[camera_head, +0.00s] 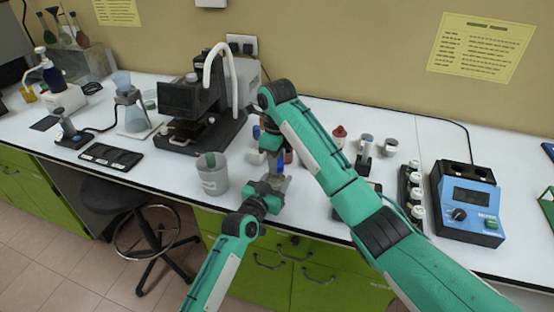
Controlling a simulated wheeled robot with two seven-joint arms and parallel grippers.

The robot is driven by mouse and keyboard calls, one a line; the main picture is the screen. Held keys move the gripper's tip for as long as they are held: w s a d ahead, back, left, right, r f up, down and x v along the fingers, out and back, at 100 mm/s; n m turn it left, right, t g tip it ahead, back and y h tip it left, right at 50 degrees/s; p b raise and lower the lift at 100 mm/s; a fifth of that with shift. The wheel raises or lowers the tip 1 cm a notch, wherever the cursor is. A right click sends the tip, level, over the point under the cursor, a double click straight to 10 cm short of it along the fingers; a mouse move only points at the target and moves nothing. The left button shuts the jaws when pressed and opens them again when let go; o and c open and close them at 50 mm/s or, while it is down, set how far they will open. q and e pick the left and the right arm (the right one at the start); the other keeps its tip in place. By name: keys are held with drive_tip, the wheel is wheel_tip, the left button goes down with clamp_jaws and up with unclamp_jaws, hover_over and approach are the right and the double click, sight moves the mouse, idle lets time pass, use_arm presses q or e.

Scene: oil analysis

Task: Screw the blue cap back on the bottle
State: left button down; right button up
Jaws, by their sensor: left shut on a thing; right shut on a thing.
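My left gripper (270,184) reaches up from the bottom at the front edge of the white bench. It is shut on a small bottle (276,180), which looks clear and is mostly hidden by the fingers. My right gripper (272,148) comes from the right and points down just above the left one. It is shut on the small blue cap (280,164), which appears directly over the bottle. At this size I cannot tell whether cap and bottle touch.
A grey container (212,174) stands close left of my grippers. A dark microscope-like device (195,105) is behind it. Small jars (390,147), a rack of white-capped bottles (412,190) and a blue instrument (468,203) stand to the right.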

drive_tip(key=shift+m, duration=0.5)
drive_tip(key=o, duration=0.9)
drive_tip(key=shift+r, duration=0.1)
drive_tip(key=shift+r, duration=2.15)
drive_tip(key=shift+c, duration=0.3)
